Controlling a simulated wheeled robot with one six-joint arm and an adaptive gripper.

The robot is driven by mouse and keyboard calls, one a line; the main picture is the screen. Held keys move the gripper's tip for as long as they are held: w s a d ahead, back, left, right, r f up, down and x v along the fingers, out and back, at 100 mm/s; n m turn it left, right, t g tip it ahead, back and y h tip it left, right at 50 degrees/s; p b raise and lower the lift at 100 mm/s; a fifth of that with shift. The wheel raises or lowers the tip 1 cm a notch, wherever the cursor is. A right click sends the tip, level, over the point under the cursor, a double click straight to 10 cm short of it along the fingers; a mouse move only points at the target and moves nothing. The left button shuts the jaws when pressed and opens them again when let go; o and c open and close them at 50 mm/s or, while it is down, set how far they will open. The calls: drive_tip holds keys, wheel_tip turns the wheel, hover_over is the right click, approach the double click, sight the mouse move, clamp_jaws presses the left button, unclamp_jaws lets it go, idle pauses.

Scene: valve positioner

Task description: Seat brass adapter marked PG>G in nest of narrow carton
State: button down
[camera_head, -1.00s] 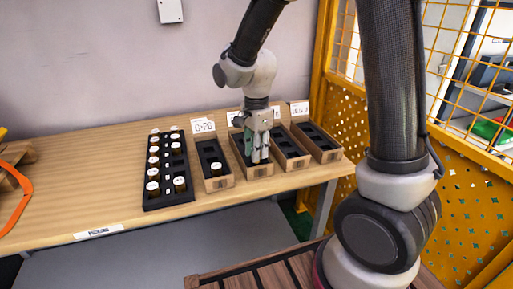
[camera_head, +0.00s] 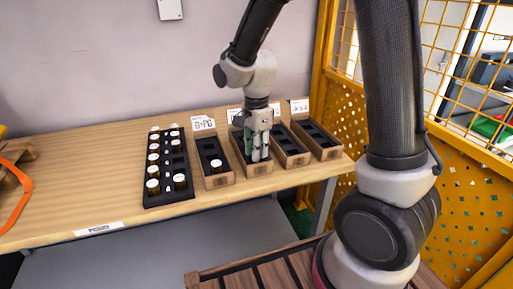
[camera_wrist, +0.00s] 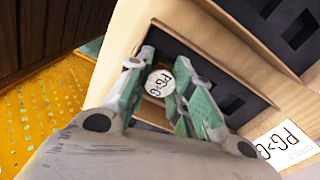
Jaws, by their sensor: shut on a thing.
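My gripper (camera_head: 258,155) is low over the near end of a narrow wooden carton (camera_head: 265,171) with a dark insert. In the wrist view my gripper (camera_wrist: 162,84) has its green-grey fingers on both sides of a round adapter (camera_wrist: 159,83), shut on it. The adapter's white top reads PG>G. Its brass side is mostly hidden. The carton's label card (camera_wrist: 283,148) also reads PG>G. The adapter is over or in the dark insert (camera_wrist: 215,95); I cannot tell whether it touches the bottom of a nest.
A carton with a G>PG card (camera_head: 203,124) stands to the left, holding one white-topped adapter (camera_head: 216,164). Further left is a black tray (camera_head: 167,200) with several adapters. Two more cartons (camera_head: 292,163) stand close on the right.

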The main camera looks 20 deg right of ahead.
drive_tip(key=shift+f, duration=0.75)
drive_tip(key=c, duration=1.2)
unclamp_jaws()
